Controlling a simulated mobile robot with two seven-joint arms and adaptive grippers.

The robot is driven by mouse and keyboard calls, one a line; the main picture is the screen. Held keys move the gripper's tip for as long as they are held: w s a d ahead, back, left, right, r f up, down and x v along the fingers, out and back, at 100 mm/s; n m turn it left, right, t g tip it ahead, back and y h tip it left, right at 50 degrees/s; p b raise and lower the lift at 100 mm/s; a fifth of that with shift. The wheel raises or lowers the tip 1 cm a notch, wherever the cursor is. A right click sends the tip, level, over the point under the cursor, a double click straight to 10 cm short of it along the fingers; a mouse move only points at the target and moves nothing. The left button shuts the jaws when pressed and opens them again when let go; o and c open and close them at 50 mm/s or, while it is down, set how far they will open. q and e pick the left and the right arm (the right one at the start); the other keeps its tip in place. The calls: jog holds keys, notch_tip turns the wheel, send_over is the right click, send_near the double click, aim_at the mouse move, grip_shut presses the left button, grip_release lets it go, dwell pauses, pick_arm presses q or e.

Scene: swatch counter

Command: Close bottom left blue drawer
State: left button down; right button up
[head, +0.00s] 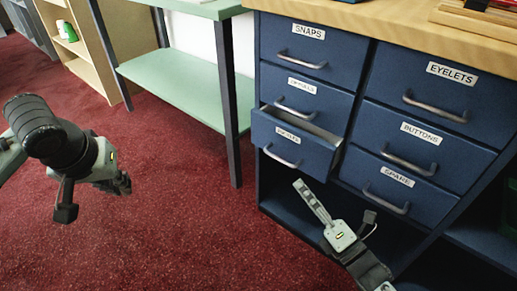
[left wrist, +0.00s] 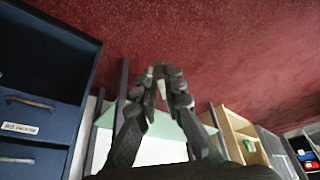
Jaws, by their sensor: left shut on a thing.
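The bottom left blue drawer (head: 314,158) stands part way open in the head view, its front forward of the drawers above and a strip of its inside showing. It has a grey bar handle (head: 281,159) and a white label. My left gripper (head: 124,185) is well to the left of the drawer, over the red carpet. In the left wrist view its fingertips (left wrist: 162,80) are close together, with a small pale thing seeming to show between them. My right gripper (head: 305,188) is just below and in front of the open drawer, apart from it; its jaw opening is unclear.
The blue cabinet (head: 353,90) has several other labelled drawers, which look shut, under a wooden counter top (head: 400,32). A green table (head: 180,78) stands left of it and a wooden shelf (head: 82,50) further left. The carpet (head: 180,220) in front is clear.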

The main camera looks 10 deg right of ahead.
aim_at(279, 158)
pick_arm(q)
jog(key=shift+w+d+f, duration=0.15)
jog(key=shift+w+f, duration=0.1)
jog(key=shift+w, duration=0.45)
jog(key=shift+s+f+b, duration=0.1)
jog(key=shift+f+b, duration=0.55)
jog(key=shift+b, duration=0.15)
pick_arm(e)
jog(key=shift+n, duration=0.3)
jog(key=x, duration=1.1)
jog(key=shift+w+a+f, duration=0.1)
jog(key=shift+w+f, duration=0.05)
jog(key=shift+w, duration=0.3)
grip_shut()
